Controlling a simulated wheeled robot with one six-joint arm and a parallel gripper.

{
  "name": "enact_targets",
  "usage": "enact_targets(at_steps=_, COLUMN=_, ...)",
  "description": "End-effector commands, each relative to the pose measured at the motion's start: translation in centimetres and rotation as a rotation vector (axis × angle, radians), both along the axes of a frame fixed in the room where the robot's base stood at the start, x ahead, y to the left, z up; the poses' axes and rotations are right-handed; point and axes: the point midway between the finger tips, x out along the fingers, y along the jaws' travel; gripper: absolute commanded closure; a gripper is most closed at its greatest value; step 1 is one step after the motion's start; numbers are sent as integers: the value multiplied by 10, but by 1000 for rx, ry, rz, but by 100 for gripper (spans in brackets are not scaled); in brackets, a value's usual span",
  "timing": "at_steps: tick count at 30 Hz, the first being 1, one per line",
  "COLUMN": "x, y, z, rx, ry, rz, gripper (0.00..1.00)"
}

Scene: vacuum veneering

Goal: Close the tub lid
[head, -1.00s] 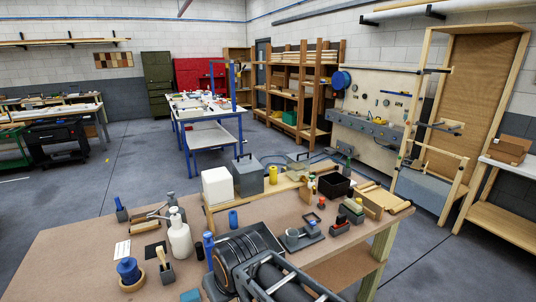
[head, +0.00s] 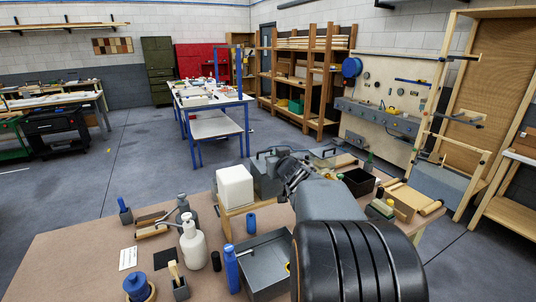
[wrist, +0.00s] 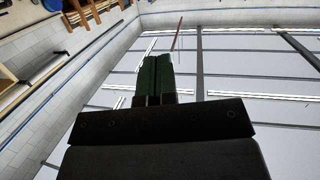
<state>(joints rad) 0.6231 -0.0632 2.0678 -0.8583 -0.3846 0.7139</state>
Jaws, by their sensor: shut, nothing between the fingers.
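A grey box-like tub (head: 263,184) stands at the far side of the brown workbench, just right of a white block. A dark handle shows at its top; my arm hides its right part, so I cannot tell how far its lid is open. My wrist is beside the tub's upper right in the head view, and its fingertips cannot be made out there. In the wrist view my gripper (wrist: 157,58) has its green fingers together with nothing between them, pointing up at the ceiling. The tub does not show in the wrist view.
The white block (head: 235,186) stands left of the tub. A grey open tray (head: 262,270), a white pump bottle (head: 193,243) and a blue bottle (head: 231,268) are nearer. A black bin (head: 358,182) stands right of my arm.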

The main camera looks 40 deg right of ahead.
Motion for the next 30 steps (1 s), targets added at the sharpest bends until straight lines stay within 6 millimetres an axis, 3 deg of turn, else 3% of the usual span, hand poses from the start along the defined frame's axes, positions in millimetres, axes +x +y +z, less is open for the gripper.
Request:
enact_targets(at_steps=1, x=3, y=-16, z=-4, rx=1, ry=-28, rz=26, gripper=100)
enact_targets(at_steps=3, x=5, y=-28, z=-5, rx=7, ry=-64, rz=76, gripper=100)
enact_targets(at_steps=11, x=14, y=-45, z=-11, rx=32, ry=-111, rz=183, gripper=100)
enact_targets(at_steps=26, x=100, y=-55, z=-15, rx=33, ry=-112, rz=191, gripper=100)
enact_targets(at_steps=30, x=115, y=-57, z=-28, rx=34, ry=-110, rz=190, gripper=100)
